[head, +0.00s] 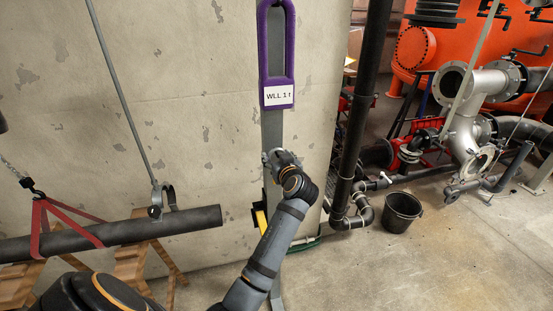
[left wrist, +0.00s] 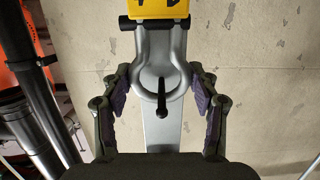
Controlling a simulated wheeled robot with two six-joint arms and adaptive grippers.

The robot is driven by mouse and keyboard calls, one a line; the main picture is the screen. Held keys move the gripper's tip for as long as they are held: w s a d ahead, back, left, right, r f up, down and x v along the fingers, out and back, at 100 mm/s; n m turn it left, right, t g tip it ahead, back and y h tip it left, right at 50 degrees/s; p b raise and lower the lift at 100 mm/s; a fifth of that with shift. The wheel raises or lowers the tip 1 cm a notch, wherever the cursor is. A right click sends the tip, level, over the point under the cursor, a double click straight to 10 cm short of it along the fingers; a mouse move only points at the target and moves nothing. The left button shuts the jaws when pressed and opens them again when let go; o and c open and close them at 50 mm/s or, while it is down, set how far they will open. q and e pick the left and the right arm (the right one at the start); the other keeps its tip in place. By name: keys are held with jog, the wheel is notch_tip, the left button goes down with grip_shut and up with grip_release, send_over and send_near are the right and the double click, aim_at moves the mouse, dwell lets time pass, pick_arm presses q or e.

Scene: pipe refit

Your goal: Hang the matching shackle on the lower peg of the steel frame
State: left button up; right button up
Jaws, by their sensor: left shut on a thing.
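The steel frame (head: 273,128) is a grey upright against the concrete wall. A purple sling (head: 263,50) with a white tag reading "WLL 1 t" hangs at its upper part. My left gripper (head: 275,158) is at the upright below the sling and shut on a grey shackle. In the left wrist view the shackle (left wrist: 178,75) sits between the two fingers, with a dark peg (left wrist: 162,100) showing inside its bow. Whether it rests on the peg I cannot tell. Its yellow tag (left wrist: 165,9) is cut off there; a yellow patch (head: 260,218) shows below the gripper.
A dark pipe (head: 130,231) in a red sling (head: 70,222) lies across wooden trestles at left. A black vertical pipe (head: 362,90) stands right of the upright. A black bucket (head: 402,211) stands on the floor. The floor at front right is clear.

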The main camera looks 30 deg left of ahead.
aim_at(274, 126)
pick_arm(q)
jog(key=shift+a, duration=0.25)
jog(key=o, duration=1.4)
jog(key=shift+d, duration=0.1)
notch_tip(274, 126, up, 10)
